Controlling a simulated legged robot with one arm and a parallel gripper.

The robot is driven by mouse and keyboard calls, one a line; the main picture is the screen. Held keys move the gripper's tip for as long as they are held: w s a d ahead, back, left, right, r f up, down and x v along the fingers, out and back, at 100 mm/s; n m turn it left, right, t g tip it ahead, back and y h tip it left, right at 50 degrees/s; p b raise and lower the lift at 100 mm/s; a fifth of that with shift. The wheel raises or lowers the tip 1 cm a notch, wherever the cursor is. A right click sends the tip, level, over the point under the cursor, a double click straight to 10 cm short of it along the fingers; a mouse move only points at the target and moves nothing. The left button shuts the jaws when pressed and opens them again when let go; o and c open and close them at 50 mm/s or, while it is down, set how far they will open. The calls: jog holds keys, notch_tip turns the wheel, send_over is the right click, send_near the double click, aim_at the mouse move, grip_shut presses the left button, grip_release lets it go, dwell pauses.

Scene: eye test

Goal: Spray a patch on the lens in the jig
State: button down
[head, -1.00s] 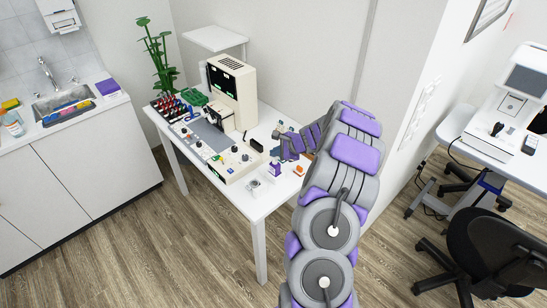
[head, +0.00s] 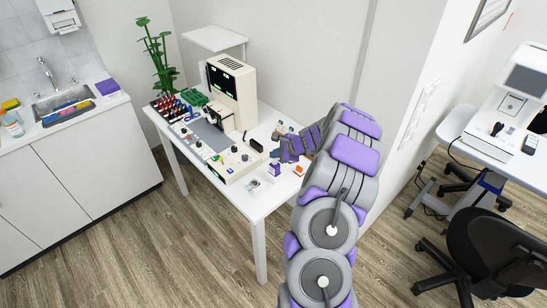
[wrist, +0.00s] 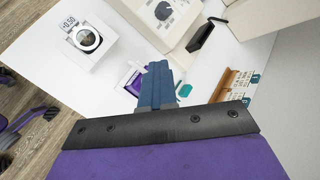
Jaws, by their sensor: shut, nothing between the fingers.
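The lens (wrist: 87,39) is round with a dark rim. It sits in a white jig block (wrist: 80,58) with a "+0.50" label at the upper left of the wrist view. In the head view the jig (head: 254,184) is small, near the table's front corner. My gripper (wrist: 158,72) is shut and empty, its blue-grey fingers pressed together. In the head view my gripper (head: 276,154) is over the right part of the table, up and right of the jig. A purple item with a white top (wrist: 132,80) shows just left of the fingers, partly hidden; I cannot tell if it is a sprayer.
A brown rack with teal pieces (wrist: 236,84) lies right of the fingers, and a teal piece (wrist: 184,89) is closer. A black block (wrist: 207,36) and beige machine (head: 232,91) stand beyond. White table (head: 262,208) is bare around the jig.

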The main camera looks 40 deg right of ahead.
aim_at(277, 159)
jog(key=shift+r, duration=0.1)
jog(key=shift+d+r+p, duration=0.2)
jog(key=shift+p, duration=0.4)
notch_tip(277, 159, up, 6)
jog(key=p, duration=0.5)
jog(key=shift+r, duration=0.15)
dwell(2.5)
